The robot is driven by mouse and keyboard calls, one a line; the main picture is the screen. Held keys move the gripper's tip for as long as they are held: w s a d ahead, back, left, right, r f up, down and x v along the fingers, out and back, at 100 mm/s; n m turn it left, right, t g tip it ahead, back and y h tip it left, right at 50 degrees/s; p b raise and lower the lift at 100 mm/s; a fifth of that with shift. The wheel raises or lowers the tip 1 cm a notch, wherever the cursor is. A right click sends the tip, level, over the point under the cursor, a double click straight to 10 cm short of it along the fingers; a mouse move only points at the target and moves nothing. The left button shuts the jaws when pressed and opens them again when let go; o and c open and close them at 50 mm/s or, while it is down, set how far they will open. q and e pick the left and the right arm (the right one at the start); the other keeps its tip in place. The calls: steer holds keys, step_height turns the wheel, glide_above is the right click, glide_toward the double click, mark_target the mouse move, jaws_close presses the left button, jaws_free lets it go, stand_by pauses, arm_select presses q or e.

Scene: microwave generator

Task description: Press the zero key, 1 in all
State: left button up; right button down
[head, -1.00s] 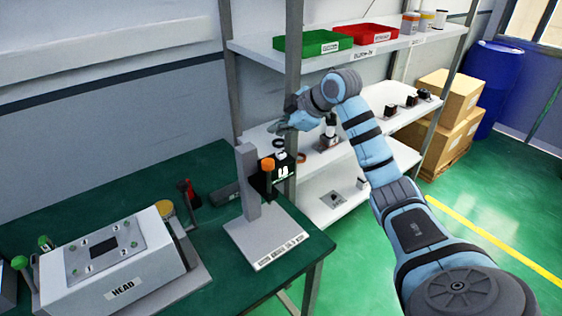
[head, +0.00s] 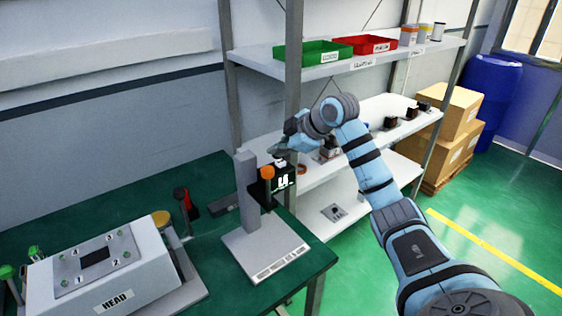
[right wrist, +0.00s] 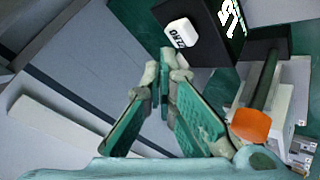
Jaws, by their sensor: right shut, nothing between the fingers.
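A white key (right wrist: 182,32) marked ZERO sits on the top of a black gauge (right wrist: 207,50) in the right wrist view. In the head view, the gauge (head: 259,193) with its white glowing digits hangs on the grey column of a stand, and the white key (head: 281,162) shows on top. My right gripper (head: 276,150) is just above the key in the head view. In the right wrist view its fingers (right wrist: 166,62) are shut and empty, with the tips close to the key; I cannot tell whether they touch it. My left gripper is not in view.
The stand (head: 245,205) has an orange knob (head: 267,172) beside the gauge. A white HEAD box (head: 110,275) stands on the green table at left. The white shelf rack (head: 345,68) with green and red trays is close behind my right arm.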

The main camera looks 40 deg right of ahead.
mark_target(279, 163)
steer(key=shift+f, duration=0.1)
stand_by(0.7)
steer(key=shift+f, duration=0.35)
steer(key=shift+f, duration=0.5)
stand_by(0.7)
steer(key=shift+r+p, duration=0.8)
steer(key=shift+r, duration=0.15)
step_height(279, 163, up, 5)
steer(key=p, duration=0.5)
steer(key=shift+r, duration=0.1)
